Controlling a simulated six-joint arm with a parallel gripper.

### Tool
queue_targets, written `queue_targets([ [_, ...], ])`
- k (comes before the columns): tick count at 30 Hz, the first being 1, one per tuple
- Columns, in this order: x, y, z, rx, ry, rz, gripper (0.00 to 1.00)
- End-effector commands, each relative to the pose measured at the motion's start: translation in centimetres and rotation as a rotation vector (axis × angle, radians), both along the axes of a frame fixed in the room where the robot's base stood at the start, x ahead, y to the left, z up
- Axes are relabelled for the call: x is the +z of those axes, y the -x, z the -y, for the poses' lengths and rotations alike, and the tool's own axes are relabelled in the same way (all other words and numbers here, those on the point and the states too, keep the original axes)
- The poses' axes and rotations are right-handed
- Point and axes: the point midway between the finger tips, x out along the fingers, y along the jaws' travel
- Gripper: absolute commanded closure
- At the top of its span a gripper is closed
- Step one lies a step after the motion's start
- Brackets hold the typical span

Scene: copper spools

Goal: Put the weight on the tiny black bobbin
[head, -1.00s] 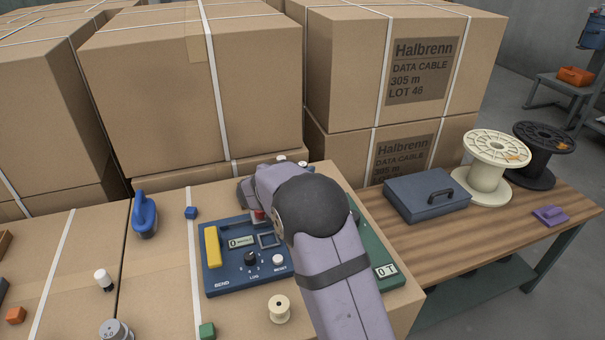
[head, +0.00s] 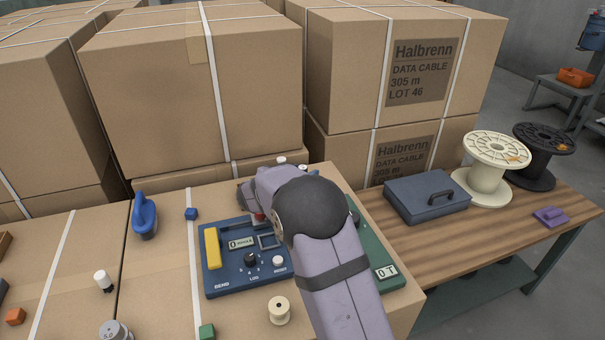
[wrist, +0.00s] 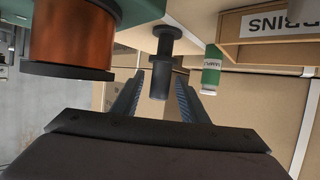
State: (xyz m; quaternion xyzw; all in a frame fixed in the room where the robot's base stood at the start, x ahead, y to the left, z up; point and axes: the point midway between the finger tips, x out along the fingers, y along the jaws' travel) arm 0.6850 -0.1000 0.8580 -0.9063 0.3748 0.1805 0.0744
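In the wrist view, a tiny black bobbin (wrist: 162,52) stands out between the two fingers of my gripper (wrist: 160,82). The fingers are apart, with a visible gap on each side of the bobbin. In the head view my arm hides the bobbin, and the fingertips are not clear there. A grey weight marked 5.0 (head: 115,331) stands at the bottom left of the head view, partly cut off by the frame edge and well apart from my gripper.
A blue bend tester (head: 222,274) and a partly hidden green device (head: 377,253) lie around my arm. A cream bobbin (head: 279,311) stands in front. A copper spool (wrist: 68,40) is close to my gripper at left in the wrist view. Large cartons (head: 195,85) stand behind.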

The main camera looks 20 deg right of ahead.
Motion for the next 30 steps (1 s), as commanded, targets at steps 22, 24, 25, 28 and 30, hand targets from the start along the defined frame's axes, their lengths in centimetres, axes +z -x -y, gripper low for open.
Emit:
queue_targets([
  [22, 4.2, 7.0, -7.1, 0.001, -0.001, 0.001, 0.60],
  [24, 4.4, 7.4, -7.5, 0.001, 0.000, 0.000, 0.60],
  [25, 4.5, 7.5, -7.6, 0.001, 0.000, 0.000, 0.60],
  [28, 4.6, 7.8, -7.8, 0.001, 0.000, 0.000, 0.60],
  [30, 4.6, 7.8, -7.9, 0.000, 0.000, 0.000, 0.60],
])
